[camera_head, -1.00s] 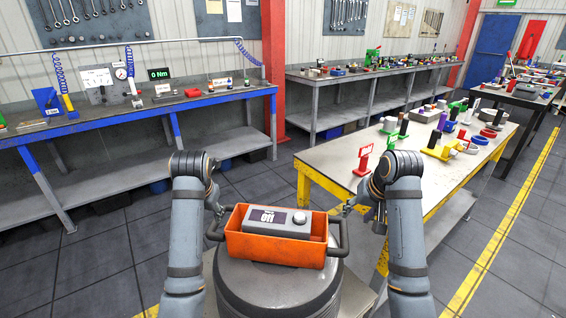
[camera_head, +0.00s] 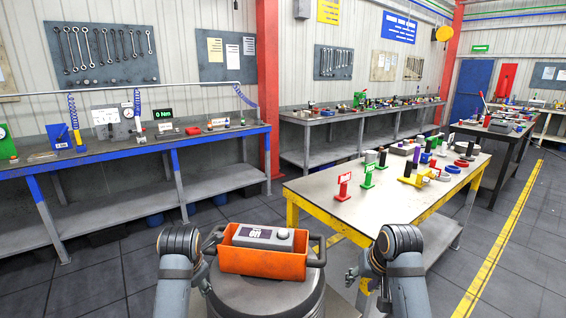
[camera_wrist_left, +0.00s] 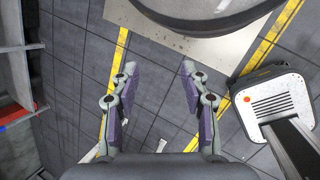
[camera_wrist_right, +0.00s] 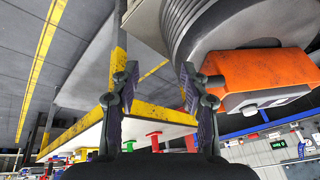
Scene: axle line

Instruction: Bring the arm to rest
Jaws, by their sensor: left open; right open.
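An orange crate (camera_head: 250,262) with black side handles sits on a round grey surface in front of me. A grey device (camera_head: 263,237) with a dark screen reading "Off" lies in it. My right gripper (camera_head: 352,277) is open and empty, lower right of the crate and apart from its handle. In the right wrist view its fingers (camera_wrist_right: 158,70) are spread, with the crate (camera_wrist_right: 262,72) to their right. My left gripper is partly hidden behind its arm in the head view. In the left wrist view it (camera_wrist_left: 158,70) is open and empty above the floor.
A yellow-edged table (camera_head: 325,202) with red and green stands and several parts is at the right. A blue-edged bench (camera_head: 110,150) runs along the left wall. Dark tiled floor (camera_head: 100,275) is free on the left.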

